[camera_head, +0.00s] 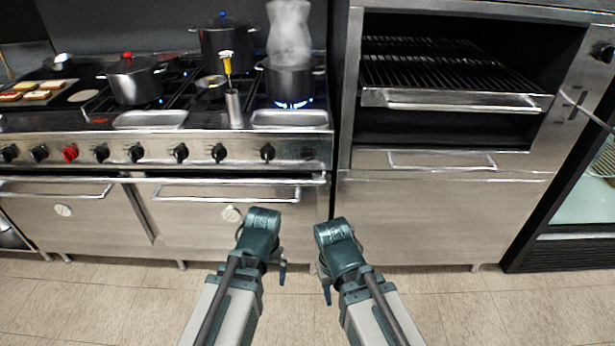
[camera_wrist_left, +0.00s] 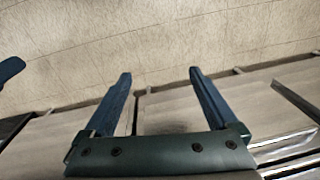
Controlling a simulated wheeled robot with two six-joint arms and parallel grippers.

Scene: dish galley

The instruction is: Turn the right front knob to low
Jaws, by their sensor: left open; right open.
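The stove's front panel (camera_head: 165,150) carries a row of knobs. The rightmost large black knob (camera_head: 267,152) sits at the right end, below a burner with a blue flame (camera_head: 292,104) and a steaming pot (camera_head: 290,80). Another black knob (camera_head: 219,153) is to its left, and one knob (camera_head: 70,153) is red. Marks on the knobs are too small to read. My left gripper (camera_head: 282,272) is low in front of the oven doors, apart from the knobs; its two open fingers show empty in the left wrist view (camera_wrist_left: 160,73). My right gripper (camera_head: 326,292) is open beside it, its fingers partly hidden.
Oven door handles (camera_head: 228,193) stick out below the panel. A grill cabinet (camera_head: 440,210) with a drawer handle (camera_head: 440,160) stands right of the stove. Pots (camera_head: 135,80) and a yellow-topped tool (camera_head: 227,65) are on the stove. The tiled floor in front is clear.

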